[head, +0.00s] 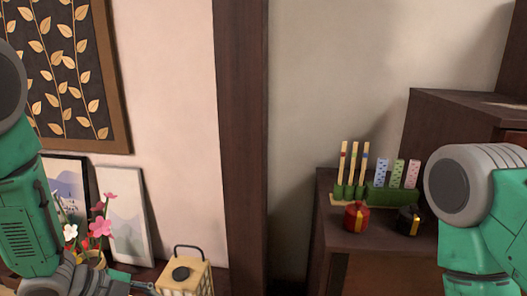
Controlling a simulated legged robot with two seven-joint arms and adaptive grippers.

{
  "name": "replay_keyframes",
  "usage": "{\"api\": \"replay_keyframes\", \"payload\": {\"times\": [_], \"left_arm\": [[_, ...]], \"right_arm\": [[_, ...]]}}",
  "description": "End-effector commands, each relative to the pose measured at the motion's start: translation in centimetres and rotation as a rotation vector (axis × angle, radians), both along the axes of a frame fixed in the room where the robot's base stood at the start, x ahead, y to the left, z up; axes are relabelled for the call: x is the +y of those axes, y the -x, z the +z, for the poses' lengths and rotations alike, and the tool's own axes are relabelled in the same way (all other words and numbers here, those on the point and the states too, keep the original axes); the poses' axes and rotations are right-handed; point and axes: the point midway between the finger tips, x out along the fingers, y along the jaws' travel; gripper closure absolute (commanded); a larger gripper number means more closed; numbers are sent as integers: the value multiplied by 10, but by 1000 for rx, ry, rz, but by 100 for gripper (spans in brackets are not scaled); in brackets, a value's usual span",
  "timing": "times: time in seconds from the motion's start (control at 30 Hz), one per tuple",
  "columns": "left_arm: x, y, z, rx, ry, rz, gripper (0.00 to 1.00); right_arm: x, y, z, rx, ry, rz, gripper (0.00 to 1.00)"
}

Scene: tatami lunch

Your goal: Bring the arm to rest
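My green and grey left arm comes in at the left edge. Part of my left gripper (138,285) shows low in the head view, in front of the flower pot and beside the lantern. Whether its fingers are open or shut is unclear. My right arm shows at the right edge, in front of the dark cabinet. Its gripper is outside the picture.
A lantern (185,276) and a flower pot (95,260) stand at lower left, near leaning pictures (125,215). A low dark cabinet (335,238) holds colourful sticks in a green stand (375,196), a red box (357,217) and a black box (409,221).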

Motion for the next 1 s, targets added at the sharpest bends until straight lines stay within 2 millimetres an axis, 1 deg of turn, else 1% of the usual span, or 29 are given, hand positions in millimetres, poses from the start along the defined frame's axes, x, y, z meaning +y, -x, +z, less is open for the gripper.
{"api": "replay_keyframes", "payload": {"times": [0.03,0.17,0.27,0.37,0.47,0.57,0.67,0.7,0.73,0.8,0.9,1.0], "left_arm": [[-1,3,-7,25,7,34,100],[-3,12,-22,88,28,143,100],[-2,23,-36,153,42,251,100],[-2,37,-53,230,55,379,100],[1,57,-74,326,61,537,100],[7,89,-99,447,57,740,100],[17,137,-126,592,28,999,100],[21,159,-135,647,10,1107,100],[25,174,-140,681,-5,1185,100],[33,208,-149,748,-43,1342,100],[41,243,-154,803,-88,1504,100],[46,261,-155,828,-115,1589,100]], "right_arm": [[0,-1,0,-2,0,0,60],[0,-1,0,-2,0,0,60],[0,-1,0,-2,0,0,60],[0,-1,0,-1,0,0,60],[0,0,0,-1,0,0,60],[0,0,0,-1,0,0,60],[0,0,0,-1,0,0,60],[0,0,0,-1,0,0,60],[0,0,0,-1,0,0,60],[0,0,0,-1,0,0,60],[0,0,0,-1,0,0,60],[0,0,0,-1,0,0,60]]}}
